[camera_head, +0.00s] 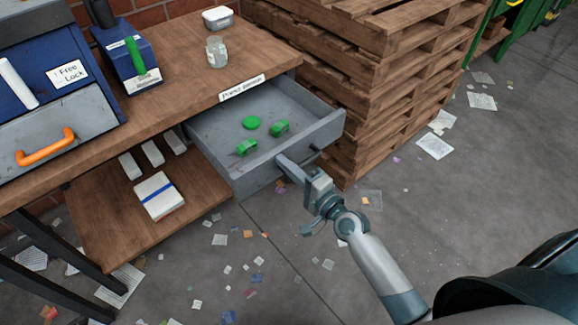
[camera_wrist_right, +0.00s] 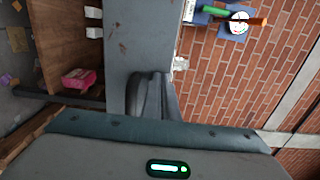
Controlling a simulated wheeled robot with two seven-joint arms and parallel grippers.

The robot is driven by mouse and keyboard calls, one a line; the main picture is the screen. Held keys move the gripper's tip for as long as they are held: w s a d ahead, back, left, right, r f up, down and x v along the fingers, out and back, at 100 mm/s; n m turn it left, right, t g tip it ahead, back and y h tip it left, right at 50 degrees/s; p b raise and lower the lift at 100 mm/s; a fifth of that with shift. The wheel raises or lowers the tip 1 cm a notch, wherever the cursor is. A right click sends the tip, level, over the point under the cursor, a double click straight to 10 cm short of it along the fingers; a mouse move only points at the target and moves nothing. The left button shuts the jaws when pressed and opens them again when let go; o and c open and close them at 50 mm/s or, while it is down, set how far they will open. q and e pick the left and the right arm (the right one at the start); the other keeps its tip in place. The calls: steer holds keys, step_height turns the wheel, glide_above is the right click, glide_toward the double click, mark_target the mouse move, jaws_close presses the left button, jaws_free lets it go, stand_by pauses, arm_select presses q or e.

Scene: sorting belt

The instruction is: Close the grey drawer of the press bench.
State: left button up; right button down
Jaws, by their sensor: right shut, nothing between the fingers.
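The grey drawer (camera_head: 215,135) of the press bench is pulled out from under the wooden top in the head view. It holds a green disc (camera_head: 251,122) and two small green pieces, one at the left (camera_head: 246,147) and one at the right (camera_head: 280,128). My right gripper (camera_head: 283,162) is shut and empty, its tips at the drawer's front panel and partly covering its handle. I cannot tell whether they touch. In the right wrist view, the shut fingers (camera_wrist_right: 155,95) are in front of a grey panel (camera_wrist_right: 128,45). My left gripper is not in view.
A stack of wooden pallets (camera_head: 375,90) stands close to the drawer's right side. The bench top (camera_head: 190,75) carries a blue machine (camera_head: 125,60) and a glass jar (camera_head: 216,52). A lower shelf (camera_head: 105,215) holds white boxes. Paper scraps litter the floor.

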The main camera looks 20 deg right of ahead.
steer(key=x, duration=1.1)
steer(key=shift+w+a, duration=0.1)
steer(key=shift+w, duration=0.15)
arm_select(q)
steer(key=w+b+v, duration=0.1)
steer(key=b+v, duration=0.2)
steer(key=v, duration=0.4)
arm_select(e)
steer(key=x, duration=0.9)
steer(key=shift+w+a+f, duration=0.1)
steer(key=shift+w+f, duration=0.1)
steer(key=shift+w, duration=0.1)
steer(key=b+x, duration=0.2)
steer(key=x, duration=0.4)
steer(key=shift+w+a+b, duration=0.1)
steer(key=shift+w+b, duration=0.15)
steer(key=shift+b, duration=0.15)
steer(key=shift+w+a+r, duration=0.1)
steer(key=shift+w, duration=0.1)
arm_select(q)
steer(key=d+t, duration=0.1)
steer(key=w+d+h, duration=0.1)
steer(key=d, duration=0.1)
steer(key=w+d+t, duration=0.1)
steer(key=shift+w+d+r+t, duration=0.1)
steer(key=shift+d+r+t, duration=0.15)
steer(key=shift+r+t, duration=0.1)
arm_select(e)
steer(key=shift+r, duration=0.3)
